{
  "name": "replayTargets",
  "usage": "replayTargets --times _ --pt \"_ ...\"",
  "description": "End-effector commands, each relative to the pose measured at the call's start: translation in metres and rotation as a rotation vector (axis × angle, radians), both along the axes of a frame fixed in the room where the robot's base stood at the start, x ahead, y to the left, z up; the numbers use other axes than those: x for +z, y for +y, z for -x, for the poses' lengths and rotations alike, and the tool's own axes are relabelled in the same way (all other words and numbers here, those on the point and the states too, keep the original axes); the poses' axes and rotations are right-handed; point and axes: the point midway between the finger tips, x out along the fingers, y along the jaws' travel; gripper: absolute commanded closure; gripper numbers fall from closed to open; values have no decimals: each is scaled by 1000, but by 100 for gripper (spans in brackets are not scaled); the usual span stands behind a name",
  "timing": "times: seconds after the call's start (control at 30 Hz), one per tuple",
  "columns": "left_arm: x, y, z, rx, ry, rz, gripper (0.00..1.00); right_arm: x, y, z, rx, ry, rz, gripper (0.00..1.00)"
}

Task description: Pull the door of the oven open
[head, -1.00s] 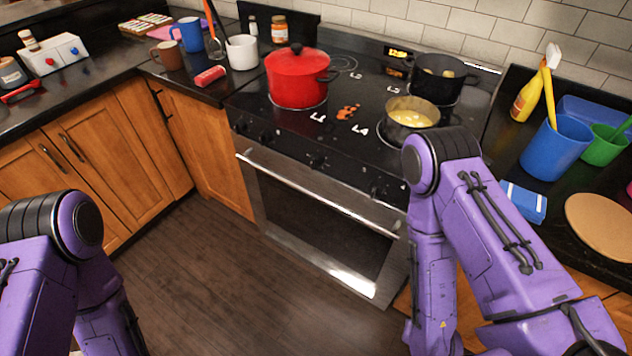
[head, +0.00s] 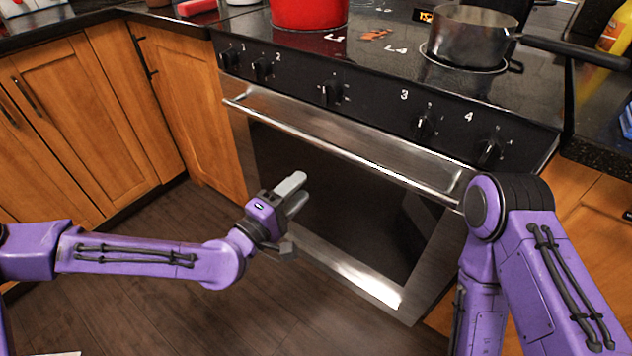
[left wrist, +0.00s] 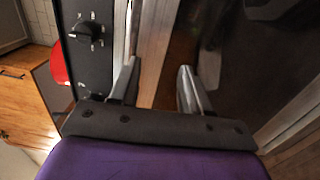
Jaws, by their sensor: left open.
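The oven door (head: 345,210) is closed, with dark glass in a steel frame. Its long silver handle (head: 340,151) runs across the top of the door. My left gripper (head: 302,187) is open and empty in front of the door, below the handle in the head view. In the left wrist view my two fingers (left wrist: 158,78) are spread apart. The handle (left wrist: 132,25) shows there as a bright bar beyond the left-hand finger; I cannot tell whether they touch. My right arm is at the right of the head view, but its gripper is out of frame.
Black knobs (head: 331,92) line the panel above the door. A red pot (head: 308,12) and a steel saucepan (head: 468,38) stand on the stovetop. Wooden cabinets (head: 85,125) are at the left. The wooden floor (head: 190,315) before the oven is clear.

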Motion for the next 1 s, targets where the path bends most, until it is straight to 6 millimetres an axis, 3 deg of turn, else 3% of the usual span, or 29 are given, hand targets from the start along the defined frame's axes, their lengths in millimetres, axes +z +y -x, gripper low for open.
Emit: replayTargets --times 0.03,0.1,0.27,0.67,1.0 --pt "-1 9 -10 18 -56 30 53 -23 0 0 0 0 0 57" --pt "17 17 -17 28 -113 53 53 -29 0 0 0 -1 1 57" --pt "35 13 -31 29 -150 65 53 -26 0 0 0 -1 1 57" --pt "50 -35 -94 29 -145 65 53 -27 0 0 0 -1 1 57" --pt "52 -42 -103 29 -143 64 53 -27 0 0 0 -1 1 57"
